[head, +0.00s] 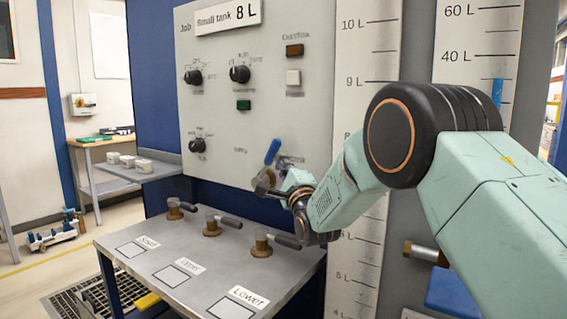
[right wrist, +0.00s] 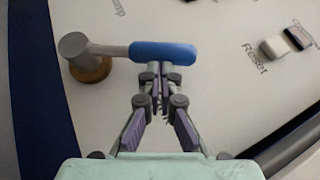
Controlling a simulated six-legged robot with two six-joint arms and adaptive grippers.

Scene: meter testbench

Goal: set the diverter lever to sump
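The diverter lever is on the grey panel, with a blue handle (head: 272,151) pointing up and tilted slightly right. In the right wrist view the blue handle (right wrist: 165,52) extends from a grey hub on a brass base (right wrist: 90,67). My right gripper (head: 281,161) is at the handle's right side. In its wrist view the right gripper (right wrist: 159,72) has its fingertips close together, at the handle's edge and not around it. Contact cannot be told for sure. A label at the top is partly cut off. My left gripper is not in view.
Below the panel, a grey bench (head: 196,280) carries several valves with dark handles; one valve (head: 262,246) is just under my right forearm. Knobs and buttons sit higher on the panel. A white button (right wrist: 273,47) marked Reset shows in the wrist view. A tall scale (head: 362,60) stands right.

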